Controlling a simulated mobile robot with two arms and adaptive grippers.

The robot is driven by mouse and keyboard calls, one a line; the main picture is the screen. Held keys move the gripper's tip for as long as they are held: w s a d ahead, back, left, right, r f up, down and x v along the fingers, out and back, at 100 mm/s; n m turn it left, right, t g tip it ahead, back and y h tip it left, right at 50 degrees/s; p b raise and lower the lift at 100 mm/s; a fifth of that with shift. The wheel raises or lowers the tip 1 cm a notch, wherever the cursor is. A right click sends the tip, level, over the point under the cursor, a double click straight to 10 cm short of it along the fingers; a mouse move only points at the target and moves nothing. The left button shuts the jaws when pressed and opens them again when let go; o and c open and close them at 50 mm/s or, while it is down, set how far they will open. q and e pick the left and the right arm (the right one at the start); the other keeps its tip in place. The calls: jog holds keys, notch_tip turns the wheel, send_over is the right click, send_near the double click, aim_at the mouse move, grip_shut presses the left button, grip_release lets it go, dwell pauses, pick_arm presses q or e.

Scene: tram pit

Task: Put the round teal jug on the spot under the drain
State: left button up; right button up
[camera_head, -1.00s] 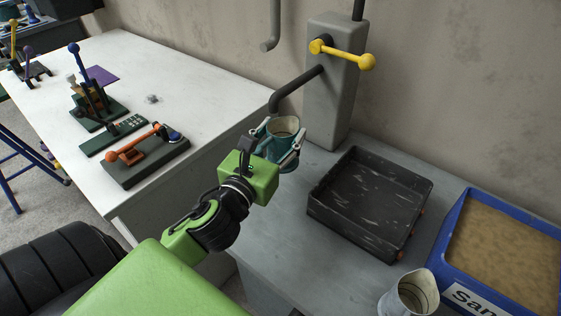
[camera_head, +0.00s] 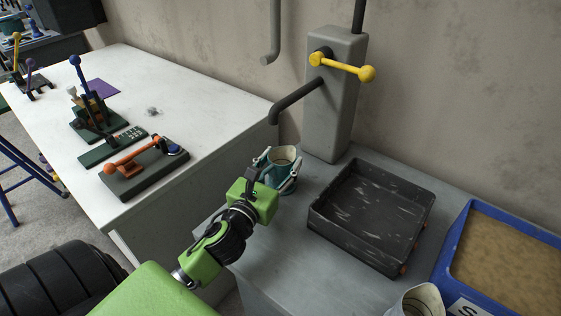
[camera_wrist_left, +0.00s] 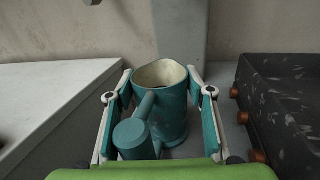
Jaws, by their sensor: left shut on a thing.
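The round teal jug (camera_head: 285,177) has a cream inside and is upright at the back left of the grey bench, below and just in front of the dark drain spout (camera_head: 297,100). My left gripper (camera_head: 277,170) is shut on it, with one finger on each side. In the left wrist view the jug (camera_wrist_left: 172,115) sits between both fingers, its round-ended teal handle towards me. I cannot tell whether its base touches the bench. The spot under the drain is not clearly visible. My right gripper is not in view.
A black tray (camera_head: 326,226) stands to the right of the jug. A blue sand box (camera_head: 447,262) and a pale jug (camera_head: 418,301) are further right. A grey pillar with a yellow lever (camera_head: 343,67) stands behind. The white table (camera_head: 190,92) is at left.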

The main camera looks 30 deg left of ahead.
pick_arm(q)
jog(key=shift+f, duration=0.1)
jog(key=o, duration=1.2)
jog(key=shift+r, duration=0.25)
jog(key=shift+s+d+f, duration=0.1)
jog(key=shift+s+f, duration=0.1)
jog(key=shift+s, duration=0.1)
jog(key=s, duration=0.3)
jog(key=s+d+b, duration=0.1)
jog(key=s, duration=0.2)
jog(key=s+b, duration=0.1)
jog(key=s, duration=0.2)
jog(key=shift+s+d, duration=0.25)
jog(key=shift+s+d+r+b, duration=0.1)
jog(key=shift+s+b, duration=0.3)
jog(key=shift+s, duration=0.5)
